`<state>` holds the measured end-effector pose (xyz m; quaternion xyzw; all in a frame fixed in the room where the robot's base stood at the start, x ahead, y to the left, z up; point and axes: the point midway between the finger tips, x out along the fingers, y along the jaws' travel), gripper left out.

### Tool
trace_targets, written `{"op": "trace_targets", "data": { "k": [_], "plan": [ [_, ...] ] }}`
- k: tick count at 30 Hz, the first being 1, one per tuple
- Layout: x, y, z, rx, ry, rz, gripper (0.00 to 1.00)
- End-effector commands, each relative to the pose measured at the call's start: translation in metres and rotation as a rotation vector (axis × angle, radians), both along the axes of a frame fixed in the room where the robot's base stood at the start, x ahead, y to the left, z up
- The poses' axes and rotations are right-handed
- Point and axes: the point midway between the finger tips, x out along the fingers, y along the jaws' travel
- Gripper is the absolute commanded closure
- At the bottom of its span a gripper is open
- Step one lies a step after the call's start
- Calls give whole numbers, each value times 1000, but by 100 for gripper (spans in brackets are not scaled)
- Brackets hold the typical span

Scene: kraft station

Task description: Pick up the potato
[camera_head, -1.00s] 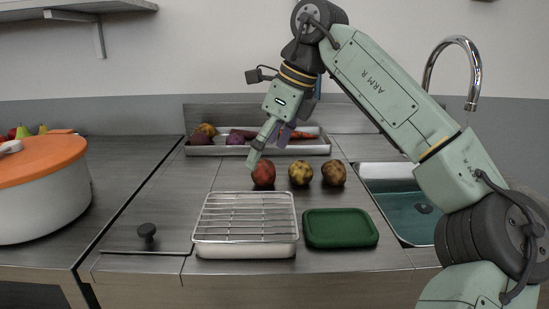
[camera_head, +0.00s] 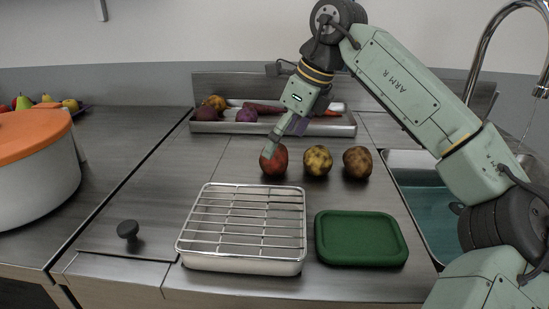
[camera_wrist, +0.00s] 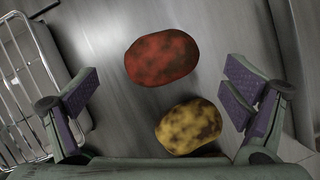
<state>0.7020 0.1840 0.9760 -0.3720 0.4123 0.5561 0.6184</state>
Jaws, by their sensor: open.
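Three potatoes stand in a row on the steel counter in the head view: a red one (camera_head: 274,161), a yellow one (camera_head: 318,160) and a brown one (camera_head: 357,162). My gripper (camera_head: 278,145) is by the red potato, its fingertips overlapping the top of it in the head view. In the wrist view the gripper (camera_wrist: 160,95) is open, with purple pads far apart. The red potato (camera_wrist: 162,57) lies ahead, between and beyond the pads. The yellow potato (camera_wrist: 188,126) lies nearer, between the fingers toward the right one. Nothing is held.
A wire rack on a tray (camera_head: 245,225) and a green lid or board (camera_head: 360,238) are in front of the potatoes. A vegetable tray (camera_head: 270,128) stands behind. A sink (camera_head: 420,190) is at right. A large orange-lidded pot (camera_head: 35,170) is at left.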

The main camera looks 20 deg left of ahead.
Motion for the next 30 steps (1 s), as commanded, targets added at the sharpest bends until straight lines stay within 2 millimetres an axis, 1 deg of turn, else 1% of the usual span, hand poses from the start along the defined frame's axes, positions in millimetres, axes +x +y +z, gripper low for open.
{"op": "trace_targets", "data": {
  "k": [3,7,10,16,30],
  "plan": [
    [0,6,-19,-1,3,3,6],
    [0,12,-34,0,2,3,6],
    [1,14,-39,0,1,0,6],
    [1,15,-40,0,1,0,6],
    [1,15,-40,0,1,1,36]
  ]
}}
